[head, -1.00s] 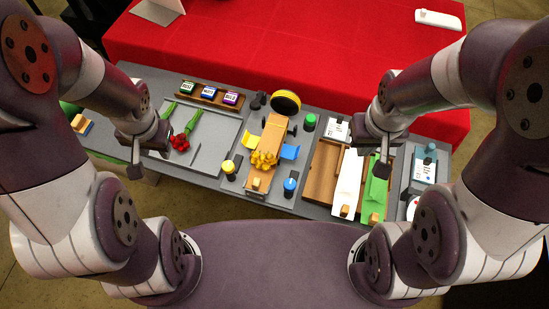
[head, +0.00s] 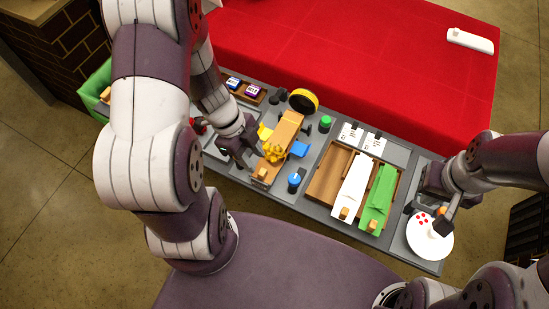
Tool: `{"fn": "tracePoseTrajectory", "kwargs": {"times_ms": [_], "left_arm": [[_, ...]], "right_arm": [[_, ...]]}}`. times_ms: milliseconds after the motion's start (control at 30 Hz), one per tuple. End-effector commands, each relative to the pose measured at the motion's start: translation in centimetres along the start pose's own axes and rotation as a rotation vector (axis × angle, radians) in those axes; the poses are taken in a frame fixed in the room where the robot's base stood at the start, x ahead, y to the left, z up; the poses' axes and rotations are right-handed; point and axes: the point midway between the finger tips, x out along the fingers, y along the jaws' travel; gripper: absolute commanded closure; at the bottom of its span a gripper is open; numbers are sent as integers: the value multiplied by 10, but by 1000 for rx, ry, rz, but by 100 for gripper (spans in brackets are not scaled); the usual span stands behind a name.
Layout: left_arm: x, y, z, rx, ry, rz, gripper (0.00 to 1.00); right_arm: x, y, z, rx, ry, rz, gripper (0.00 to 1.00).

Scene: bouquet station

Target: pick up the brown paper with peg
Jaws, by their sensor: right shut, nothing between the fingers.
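The brown paper (head: 288,127) lies lengthwise on the cradle in the middle of the station, with a bunch of yellow flowers (head: 276,152) on it. A light wooden peg (head: 261,173) shows at its near end. My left gripper (head: 248,164) is low, just left of the brown paper and flowers; I cannot tell whether it touches them, and its fingers are too dark to read. My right gripper (head: 441,228) is shut and empty over the white plate (head: 430,244) at the right end, away from the brown paper.
A wooden tray (head: 322,188) to the right holds white paper (head: 353,185) and green paper (head: 379,193), each with a peg. A blue-topped pot (head: 294,180) stands close to the right of the brown paper. My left arm hides much of the left side.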

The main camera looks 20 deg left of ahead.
Motion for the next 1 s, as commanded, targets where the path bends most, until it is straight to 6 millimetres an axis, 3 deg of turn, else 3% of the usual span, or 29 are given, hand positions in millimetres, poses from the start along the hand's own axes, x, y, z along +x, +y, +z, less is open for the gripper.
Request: {"fn": "tracePoseTrajectory", "kwargs": {"times_ms": [333, 600, 633, 733, 1000], "left_arm": [[55, -3, 8, 0, -2, 0, 62], [61, -4, 7, 0, -3, -2, 62], [61, -4, 7, 0, -3, -1, 65], [60, -4, 7, 0, -3, -1, 98], [60, -4, 7, 0, -3, -2, 100]], "right_arm": [[19, 0, 2, 0, 0, 0, 100], [18, 0, 2, 0, 0, 0, 100], [18, 0, 2, 0, 0, 0, 100], [18, 0, 2, 0, 0, 0, 100], [18, 0, 2, 0, 0, 0, 100]]}}
